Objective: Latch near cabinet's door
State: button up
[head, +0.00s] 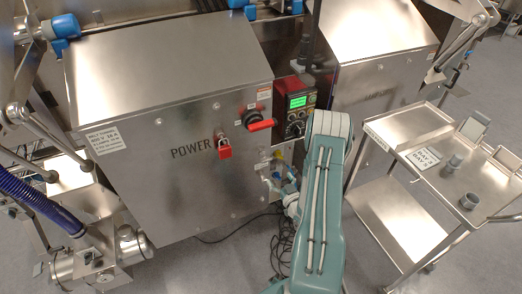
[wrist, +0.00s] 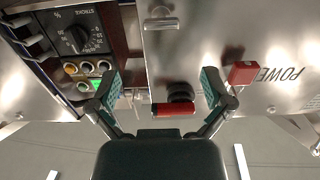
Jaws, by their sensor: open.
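The near cabinet (head: 190,175) is a steel box marked POWER with a sloped top. Its front door looks closed, though I cannot tell whether it is latched. A red rotary handle (head: 261,125) on a black base sits at the upper right of the front; it also shows in the wrist view (wrist: 174,108). A red padlock (head: 224,150) hangs left of it. A small metal latch (wrist: 161,20) shows on the panel at the top of the wrist view. My gripper (wrist: 160,82) is open and empty, its fingers apart, with the red handle appearing between them.
A control panel (head: 298,105) with a lit green screen and knobs stands right of the cabinet. A steel cart (head: 408,128) with cups and a tray is at the right. A second cabinet (head: 375,50) is behind. Cables lie on the floor below.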

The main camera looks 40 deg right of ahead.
aim_at(267, 160)
jog(key=x, duration=1.1)
jog(key=shift+a, duration=0.1)
jog(key=c, duration=1.1)
